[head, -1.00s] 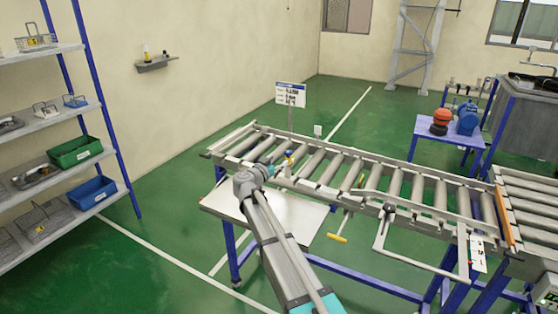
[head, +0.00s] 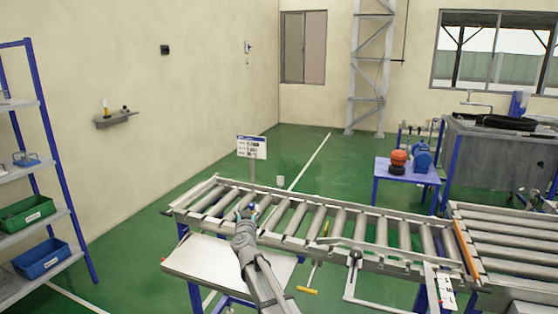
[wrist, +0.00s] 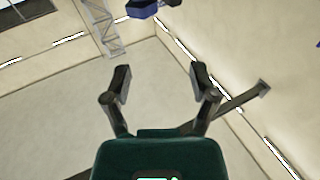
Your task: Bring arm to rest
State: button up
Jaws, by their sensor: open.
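My arm (head: 262,280) reaches up from the bottom of the head view, and its end overlaps the left part of the roller conveyor (head: 370,219). My gripper (head: 246,212) is small there and its fingers are hard to make out. In the wrist view my gripper (wrist: 159,80) shows two dark fingers spread wide apart with nothing between them. Behind the fingers are plain walls and the grey metal truss (wrist: 100,28), seen tilted.
A grey side table (head: 190,262) adjoins the conveyor's front left. A sign (head: 251,147) stands behind the conveyor. Blue-framed shelves (head: 55,160) stand at left. A blue table (head: 408,178) with an orange item and a blue machine stands behind right. Green floor is open at left.

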jog(key=s+d+f+n+g+y, duration=0.1)
jog(key=s+d+f+g, duration=0.2)
jog(key=s+d+f, duration=0.1)
jog(key=s+d+f+n+g+y, duration=0.2)
jog(key=s+d+f+g, duration=0.1)
jog(key=s+f+g, duration=0.1)
jog(key=s+d+f+n+g+y, duration=0.1)
jog(key=s+d+f+g, duration=0.3)
jog(key=s+f, duration=0.2)
jog(key=shift+s+d+n, duration=0.3)
jog(key=shift+s, duration=0.35)
jog(key=s+d+f+m+g+h, duration=0.2)
jog(key=s+d+f+g, duration=0.1)
jog(key=s+d, duration=0.5)
jog(key=s+d+f+m+g+h, duration=0.2)
jog(key=s+d+g, duration=0.3)
jog(key=s+d, duration=0.3)
jog(key=s+f+h, duration=0.1)
jog(key=s, duration=0.2)
jog(key=shift+d+f+m, duration=0.3)
jog(key=shift+d+m, duration=0.1)
